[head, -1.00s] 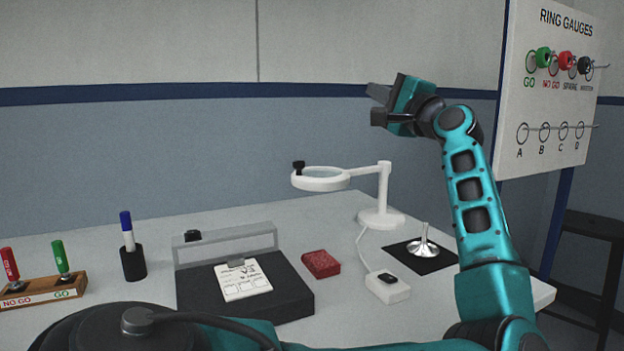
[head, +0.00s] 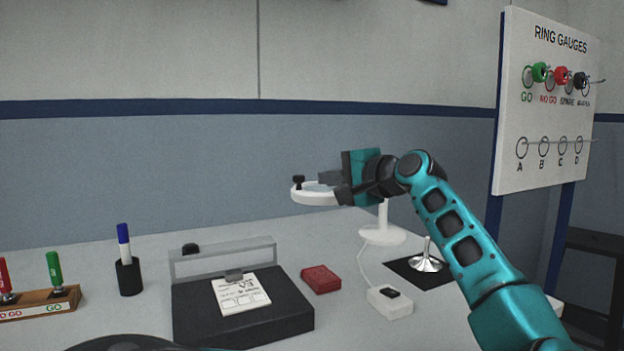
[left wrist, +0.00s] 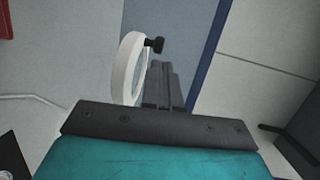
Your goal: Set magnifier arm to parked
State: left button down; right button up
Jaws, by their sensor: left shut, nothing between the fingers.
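The magnifier arm has a white lens ring (head: 312,199) with a black knob (head: 298,182) on its far-left rim. It stands on a white post with a round base (head: 383,236); its horizontal bar is mostly hidden behind my gripper. My left gripper (head: 331,187) is shut and empty, with its fingers pointing left beside the right part of the ring. In the left wrist view, the lens ring (left wrist: 122,70) and knob (left wrist: 155,44) show just left of and beyond the fingertips (left wrist: 160,82). I cannot tell whether they touch. My right gripper is not in view.
A white switch box (head: 390,302), a red block (head: 321,279) and a black box with a card (head: 245,318) lie in front. A metal stand (head: 426,263) sits on a black mat. The ring gauge board (head: 547,105) is at right.

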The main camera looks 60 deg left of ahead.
aim_at(302, 178)
pick_arm(q)
jog(key=x, duration=0.5)
jog(key=shift+a+f, duration=0.1)
jog(key=shift+a, duration=0.05)
jog(key=shift+s+a, duration=0.1)
jog(key=shift+a, duration=0.2)
jog(key=shift+a, duration=0.1)
jog(key=b+x, duration=0.1)
jog(key=x, duration=0.2)
jog(key=shift+r, duration=0.4)
jog(key=shift+b, duration=0.35)
